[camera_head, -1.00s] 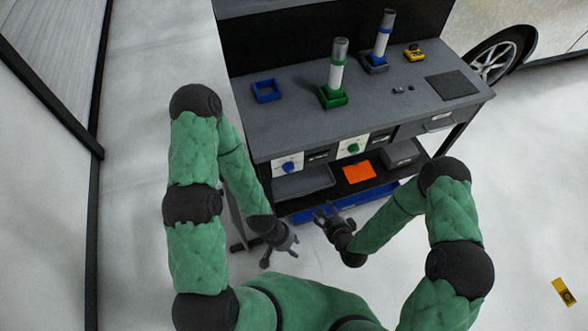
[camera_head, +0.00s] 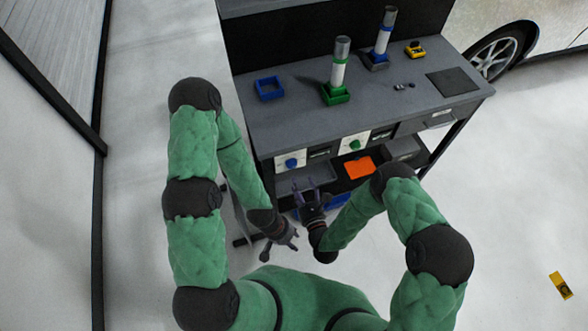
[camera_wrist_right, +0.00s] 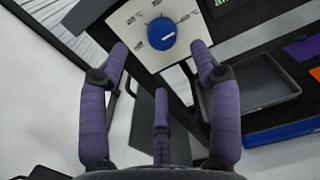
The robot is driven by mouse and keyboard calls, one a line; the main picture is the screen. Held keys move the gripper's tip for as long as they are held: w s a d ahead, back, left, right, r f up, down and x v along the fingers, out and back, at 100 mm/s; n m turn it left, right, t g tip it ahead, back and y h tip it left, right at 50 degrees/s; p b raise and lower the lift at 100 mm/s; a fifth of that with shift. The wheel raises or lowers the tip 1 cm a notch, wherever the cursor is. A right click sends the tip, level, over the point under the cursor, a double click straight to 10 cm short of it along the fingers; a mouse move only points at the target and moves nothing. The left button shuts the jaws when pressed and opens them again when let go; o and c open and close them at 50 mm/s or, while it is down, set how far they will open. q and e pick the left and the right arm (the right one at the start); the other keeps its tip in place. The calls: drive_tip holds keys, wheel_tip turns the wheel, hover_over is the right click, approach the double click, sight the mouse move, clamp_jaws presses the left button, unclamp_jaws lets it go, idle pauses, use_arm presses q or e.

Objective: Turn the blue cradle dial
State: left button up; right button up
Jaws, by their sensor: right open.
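The blue dial (camera_head: 291,162) sits on a white panel (camera_head: 281,159) at the left of the bench's front. In the right wrist view the blue dial (camera_wrist_right: 162,33) is seen face on, with printed marks around it. My right gripper (camera_head: 311,191) is open and empty, below and a little right of the dial in the head view. In the right wrist view its purple fingers (camera_wrist_right: 160,60) are spread, with the dial beyond their tips and apart from them. My left gripper (camera_head: 283,244) is open and empty, low in front of the bench. The blue cradle (camera_head: 269,89) stands empty on the benchtop.
A green dial (camera_head: 355,145) is on another white panel. A green cradle (camera_head: 335,95) and a blue-banded roll (camera_head: 384,34) stand on the bench. Below are a grey tray (camera_wrist_right: 255,82), an orange sheet (camera_head: 359,167) and a blue bin. The floor at right is mostly clear.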

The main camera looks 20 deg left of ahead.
sight(293, 166)
drive_tip(key=b+x, duration=0.1)
drive_tip(key=x, duration=0.6)
drive_tip(key=shift+w, duration=0.1)
drive_tip(key=c, duration=1.1)
